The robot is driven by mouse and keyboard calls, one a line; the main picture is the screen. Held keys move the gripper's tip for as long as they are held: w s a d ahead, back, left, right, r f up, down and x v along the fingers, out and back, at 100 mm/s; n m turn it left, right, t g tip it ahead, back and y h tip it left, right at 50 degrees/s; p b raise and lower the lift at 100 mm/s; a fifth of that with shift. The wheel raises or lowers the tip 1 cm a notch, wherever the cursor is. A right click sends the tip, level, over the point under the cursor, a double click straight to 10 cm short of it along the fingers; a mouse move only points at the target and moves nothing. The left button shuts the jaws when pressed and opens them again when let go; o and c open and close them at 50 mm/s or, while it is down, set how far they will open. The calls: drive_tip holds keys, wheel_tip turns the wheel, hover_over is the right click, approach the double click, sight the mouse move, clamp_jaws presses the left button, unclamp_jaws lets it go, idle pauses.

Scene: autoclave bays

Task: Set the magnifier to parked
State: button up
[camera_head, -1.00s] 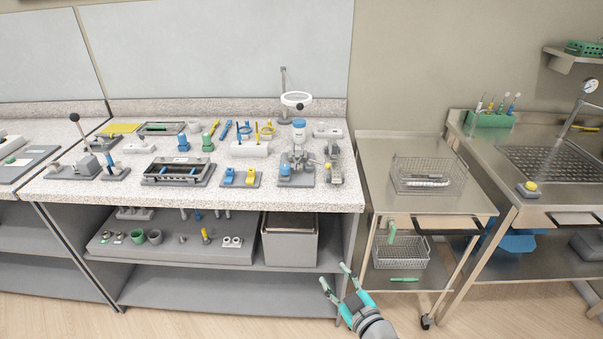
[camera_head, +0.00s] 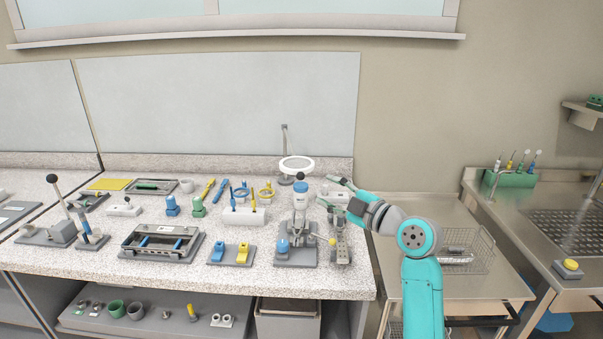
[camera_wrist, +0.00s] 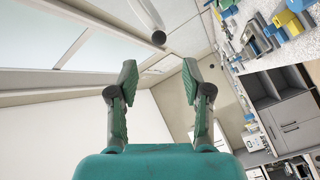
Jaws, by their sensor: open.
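The magnifier is a white ring head (camera_head: 297,164) on a thin grey post at the back right of the bench in the head view. A dark ball knob (camera_head: 300,177) shows at the front edge of the ring. My gripper (camera_head: 326,191) is open and empty, to the right of and nearer than the ring, pointing left at about its height in the picture. No contact shows. In the wrist view, my gripper's fingers (camera_wrist: 159,68) are spread with nothing between them.
A blue-capped bottle and a grey clamp device (camera_head: 296,250) stand in front of the magnifier. A grey fixture (camera_head: 341,245) stands below my gripper. Blue and yellow tools lie left of it. A steel cart with a wire basket (camera_head: 480,250) is at the right. The wall panel is behind.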

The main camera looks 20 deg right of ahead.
sight(303, 178)
drive_tip(key=x, duration=1)
drive_tip(key=shift+w+a+r, duration=0.1)
drive_tip(key=shift+w, duration=0.3)
clamp_jaws()
